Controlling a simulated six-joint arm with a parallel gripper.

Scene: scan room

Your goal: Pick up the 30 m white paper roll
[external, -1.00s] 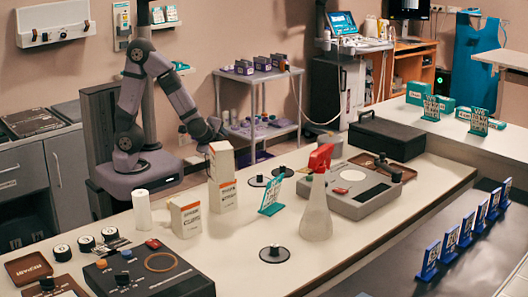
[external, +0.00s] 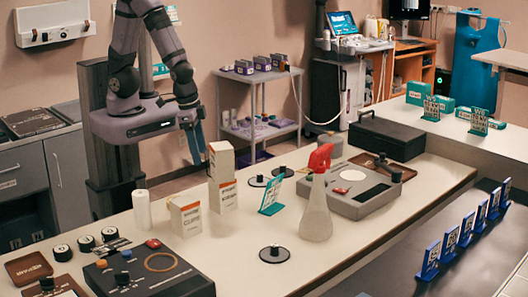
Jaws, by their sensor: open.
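A white paper roll (external: 142,208) stands upright on the counter (external: 340,240), near its back edge at the left. Its print or length label cannot be read. My gripper (external: 198,158) hangs fingers down behind the counter's back edge, to the right of the roll and higher than it. Its blue fingers are open, and nothing shows between them. The gripper is well apart from the roll.
A white box (external: 186,216) stands just right of the roll. Further right are two stacked boxes (external: 222,162), near my gripper. Black knobs (external: 86,243) and a dark control panel (external: 150,273) lie in front. A spray bottle (external: 316,210) stands mid-counter.

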